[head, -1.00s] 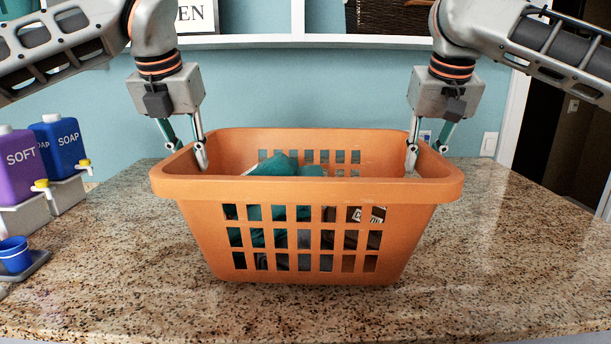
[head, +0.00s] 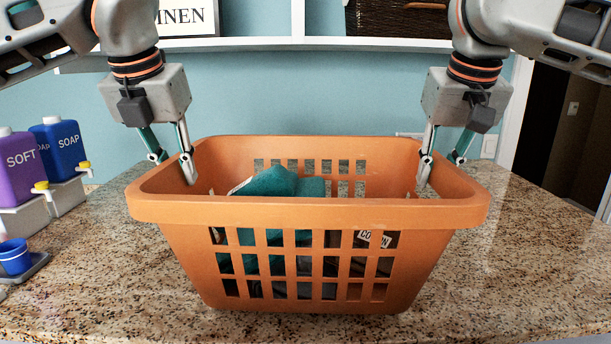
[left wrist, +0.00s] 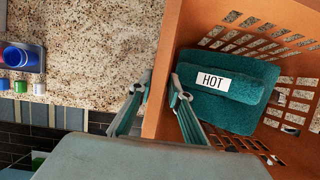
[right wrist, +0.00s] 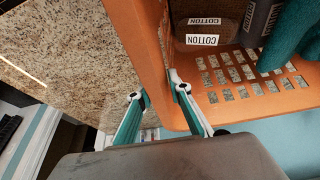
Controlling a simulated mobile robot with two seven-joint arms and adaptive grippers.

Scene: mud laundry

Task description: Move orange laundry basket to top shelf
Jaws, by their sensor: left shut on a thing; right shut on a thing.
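The orange laundry basket (head: 310,211) is upright in the middle of the head view, over the granite counter. I cannot tell whether its base touches the counter. Teal folded cloth (head: 270,182) lies inside; the left wrist view shows it with a HOT label (left wrist: 215,100). Darker items with COTTON labels (right wrist: 202,39) show in the right wrist view. My left gripper (head: 171,167) is shut on the basket's left side wall, one finger inside and one outside. My right gripper (head: 441,170) is shut on the right side wall the same way.
A white shelf (head: 250,43) runs along the blue wall behind, with a LINEN sign (head: 188,18) and a dark wicker basket (head: 400,18) on it. Purple SOFT (head: 20,168) and blue SOAP (head: 60,150) dispensers stand at left, near a blue cup (head: 15,257). The granite counter (head: 540,260) is clear at right.

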